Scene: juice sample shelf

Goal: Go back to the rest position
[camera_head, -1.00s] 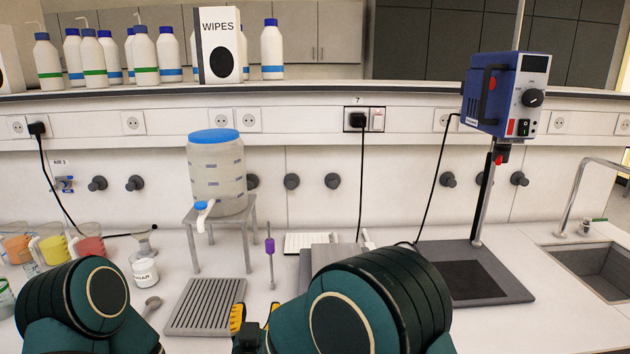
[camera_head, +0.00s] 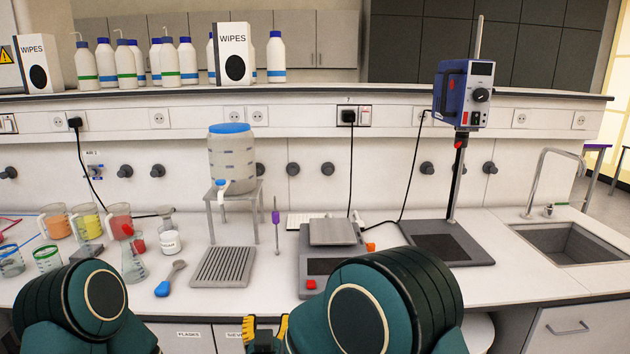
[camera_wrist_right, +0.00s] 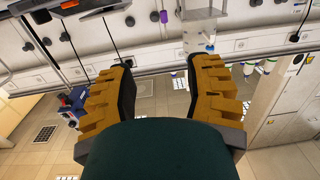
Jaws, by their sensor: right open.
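My right gripper (camera_head: 268,333) shows its yellow fingers at the bottom of the head view, in front of the bench edge. In the right wrist view my right gripper (camera_wrist_right: 165,75) is open, with two yellow fingers apart and nothing between them. My own right arm covers part of the bench front and part of the scale. My left arm shows at the lower left of the head view, but its gripper is out of the frame.
A sink (camera_head: 575,240) is at the right.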

